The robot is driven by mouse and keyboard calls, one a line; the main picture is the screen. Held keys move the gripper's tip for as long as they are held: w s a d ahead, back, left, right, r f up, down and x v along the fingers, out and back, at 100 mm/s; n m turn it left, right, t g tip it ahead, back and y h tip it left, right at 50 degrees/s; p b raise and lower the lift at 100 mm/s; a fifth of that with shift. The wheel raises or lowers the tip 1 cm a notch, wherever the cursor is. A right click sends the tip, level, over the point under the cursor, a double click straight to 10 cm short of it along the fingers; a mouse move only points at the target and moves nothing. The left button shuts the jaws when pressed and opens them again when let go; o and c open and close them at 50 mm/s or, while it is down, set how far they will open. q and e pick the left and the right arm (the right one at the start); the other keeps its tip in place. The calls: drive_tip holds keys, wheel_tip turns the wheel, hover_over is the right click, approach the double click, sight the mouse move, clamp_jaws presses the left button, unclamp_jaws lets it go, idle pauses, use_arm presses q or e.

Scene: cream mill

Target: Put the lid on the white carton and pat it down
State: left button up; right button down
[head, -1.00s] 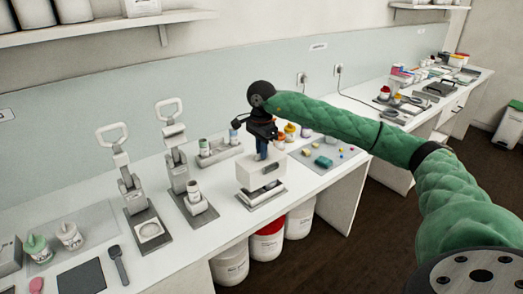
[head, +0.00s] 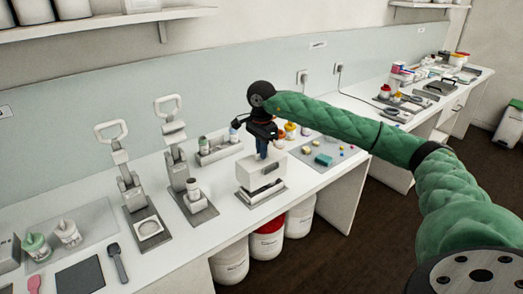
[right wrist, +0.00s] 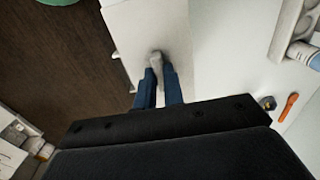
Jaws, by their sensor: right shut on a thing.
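My right gripper (head: 262,152) points down over the carton's top. In the right wrist view its blue fingers (right wrist: 158,88) are shut on a small pale grip (right wrist: 156,58) that rises from a flat white surface (right wrist: 150,25), apparently the lid. The seam between lid and carton is too small to make out, so I cannot tell how closely they meet. My left gripper is out of view.
Two lever presses (head: 126,185) stand left of the carton. A tray of bottles (head: 222,149) is behind it. A grey mat (head: 318,151) with small coloured pieces lies to its right. Lidded tubs (head: 267,241) stand under the bench.

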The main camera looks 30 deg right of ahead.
drive_tip(key=shift+f+b, duration=0.95)
drive_tip(key=shift+f, duration=0.4)
drive_tip(key=shift+b, duration=0.35)
idle(0.5)
drive_tip(key=shift+f+b, duration=0.85)
drive_tip(key=shift+b, duration=0.15)
idle(0.6)
drive_tip(key=shift+c, duration=1.1)
unclamp_jaws()
drive_tip(key=shift+r, duration=0.15)
drive_tip(key=shift+r+p, duration=1.05)
drive_tip(key=shift+r, duration=2.35)
